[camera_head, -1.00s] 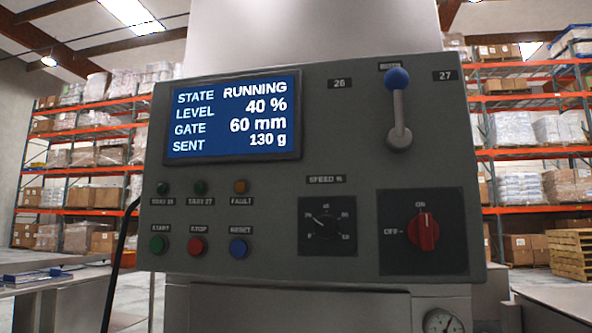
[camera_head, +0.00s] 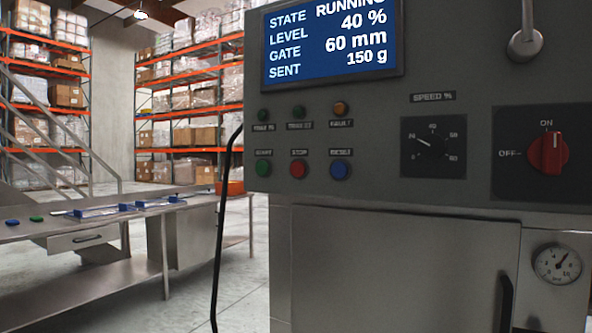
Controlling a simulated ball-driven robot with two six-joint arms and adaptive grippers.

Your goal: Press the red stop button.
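The red stop button (camera_head: 299,169) is on the lower left of the grey control panel (camera_head: 375,190), under a small label that reads STOP. It sits between the green start button (camera_head: 263,168) and a blue button (camera_head: 339,169). The screen (camera_head: 330,42) reads STATE RUNNING, LEVEL 40 %, GATE 60 mm, SENT 150 g; its top is cut off. Neither of my grippers is in view, and nothing touches the stop button.
A red rotary switch (camera_head: 548,154) points to ON, right of the speed dial (camera_head: 433,147). A pressure gauge (camera_head: 557,264) is below. A black cable (camera_head: 222,230) hangs left of the panel. A steel bench (camera_head: 60,233) stands at left, with clear floor beside it.

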